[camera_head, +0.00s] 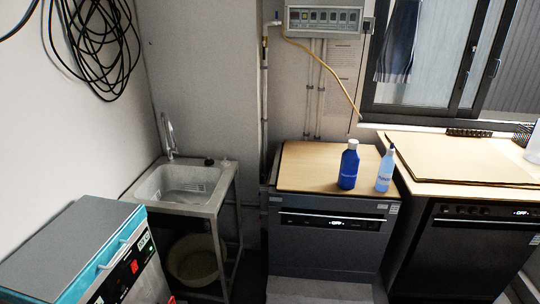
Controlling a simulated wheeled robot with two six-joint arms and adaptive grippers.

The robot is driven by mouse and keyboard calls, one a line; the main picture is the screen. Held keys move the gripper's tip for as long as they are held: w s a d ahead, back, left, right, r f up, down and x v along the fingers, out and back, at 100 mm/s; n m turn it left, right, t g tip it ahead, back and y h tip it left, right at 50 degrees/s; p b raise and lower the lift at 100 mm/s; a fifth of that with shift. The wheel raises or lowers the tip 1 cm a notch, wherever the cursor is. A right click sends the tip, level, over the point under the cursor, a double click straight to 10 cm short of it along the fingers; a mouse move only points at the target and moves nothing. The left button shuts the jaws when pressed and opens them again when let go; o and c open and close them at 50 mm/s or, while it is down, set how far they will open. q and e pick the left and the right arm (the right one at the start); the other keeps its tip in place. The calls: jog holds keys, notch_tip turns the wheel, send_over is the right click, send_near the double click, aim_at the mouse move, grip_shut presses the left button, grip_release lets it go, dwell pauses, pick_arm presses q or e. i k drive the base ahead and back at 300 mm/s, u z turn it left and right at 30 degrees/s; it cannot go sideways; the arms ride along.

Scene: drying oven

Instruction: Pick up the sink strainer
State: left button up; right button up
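The metal sink (227,174) stands in the left middle of the head view, with a tap (169,138) at its back left corner. A small dark object (208,162) sits on the sink's back right rim. It is too small to tell whether it is the sink strainer. A pale slotted patch (194,187) shows inside the basin, and I cannot tell whether it is a separate piece. The deeper basin floor is partly hidden by the front rim. Neither of my grippers is in view.
A teal and grey machine (65,250) stands at the front left. A tub (194,259) sits under the sink. A dark blue bottle (348,167) and a light blue bottle (385,170) stand on a wooden top (310,165). Grey floor lies in front.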

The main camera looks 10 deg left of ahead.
aim_at(225, 163)
jog(key=z, duration=0.15)
jog(key=i, duration=1.05)
jog(key=u, duration=0.9)
jog(key=i, duration=0.7)
jog(key=u, duration=0.85)
